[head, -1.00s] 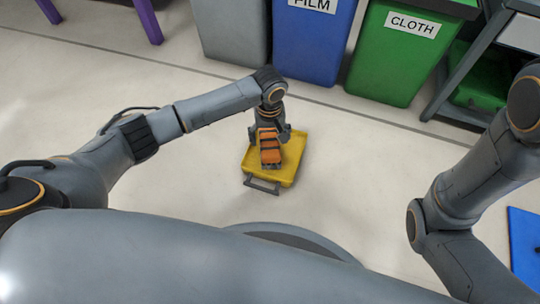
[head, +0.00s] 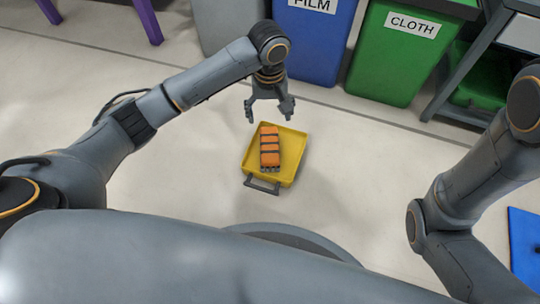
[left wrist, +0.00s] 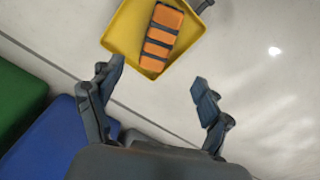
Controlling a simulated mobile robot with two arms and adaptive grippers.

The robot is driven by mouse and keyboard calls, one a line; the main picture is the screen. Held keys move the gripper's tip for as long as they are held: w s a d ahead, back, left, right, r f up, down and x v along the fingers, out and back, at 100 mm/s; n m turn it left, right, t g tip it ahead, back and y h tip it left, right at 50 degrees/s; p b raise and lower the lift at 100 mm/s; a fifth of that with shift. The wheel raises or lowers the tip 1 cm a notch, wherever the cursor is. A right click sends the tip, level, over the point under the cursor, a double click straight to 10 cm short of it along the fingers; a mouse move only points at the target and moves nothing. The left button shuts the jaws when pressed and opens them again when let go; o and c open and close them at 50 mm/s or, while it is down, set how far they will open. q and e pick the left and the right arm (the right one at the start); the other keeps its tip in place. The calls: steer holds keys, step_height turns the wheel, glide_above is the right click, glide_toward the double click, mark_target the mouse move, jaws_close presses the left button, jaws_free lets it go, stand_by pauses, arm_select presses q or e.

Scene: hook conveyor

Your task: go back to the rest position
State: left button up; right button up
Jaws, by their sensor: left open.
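My left gripper (head: 270,110) is open and empty above the back edge of a yellow tray. It also shows in the left wrist view (left wrist: 160,85) with its fingers spread apart. An orange block with dark bands (head: 269,147) lies in the yellow tray (head: 291,157), clear of the fingers; the left wrist view shows the block (left wrist: 163,32) and the tray (left wrist: 122,32) beyond the fingertips. The tray has a grey handle at its front and stands on the floor. My right arm shows at the right, but its gripper is out of view.
A blue bin marked FILM (head: 309,45), a green bin marked CLOTH (head: 392,65) and a grey bin (head: 228,22) stand behind the tray. A dark rack (head: 465,70) is at the right. A blue flat thing (head: 525,245) lies at the right edge. Floor left of the tray is clear.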

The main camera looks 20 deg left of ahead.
arm_select(q)
steer(key=shift+r, duration=0.4)
